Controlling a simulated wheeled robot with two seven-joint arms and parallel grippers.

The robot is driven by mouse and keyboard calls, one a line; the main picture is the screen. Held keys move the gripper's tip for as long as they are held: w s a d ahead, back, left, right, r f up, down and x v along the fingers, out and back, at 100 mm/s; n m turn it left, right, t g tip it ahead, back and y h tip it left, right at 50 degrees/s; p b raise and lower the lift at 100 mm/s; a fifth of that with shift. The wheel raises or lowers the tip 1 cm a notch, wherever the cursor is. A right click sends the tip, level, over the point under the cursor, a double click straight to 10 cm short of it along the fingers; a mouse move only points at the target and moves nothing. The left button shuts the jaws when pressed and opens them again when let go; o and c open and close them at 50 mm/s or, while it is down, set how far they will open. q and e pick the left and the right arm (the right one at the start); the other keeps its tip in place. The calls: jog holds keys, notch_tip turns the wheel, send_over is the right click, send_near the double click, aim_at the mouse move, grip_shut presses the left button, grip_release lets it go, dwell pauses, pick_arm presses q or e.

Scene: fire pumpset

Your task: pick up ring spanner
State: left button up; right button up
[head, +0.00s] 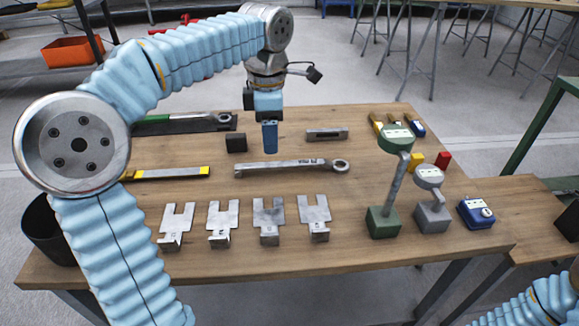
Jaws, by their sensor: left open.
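The ring spanner (292,166) is a long grey metal tool lying flat across the middle of the wooden table. Its ring end points right and its other end points left. My left gripper (270,150) points down over the table, just above and behind the spanner's shaft as seen here. It is open and holds nothing that I can see; the gap between its fingers is hard to make out from this angle. My right gripper is out of view; only part of my right arm shows at the bottom right corner.
Several bent metal brackets (222,222) stand in front of the spanner. A green gauge stand (384,221), a grey stand (432,216) and a blue device (476,213) are at right. A small black block (236,143) and a flat metal bar (327,134) lie behind the spanner.

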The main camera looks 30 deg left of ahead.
aim_at(273, 164)
pick_arm(q)
jog(key=f, duration=0.7)
jog(key=shift+w+f+b, duration=0.15)
jog(key=shift+w+b, duration=0.05)
jog(key=shift+b, duration=0.2)
jog(key=shift+c, duration=0.3)
grip_shut()
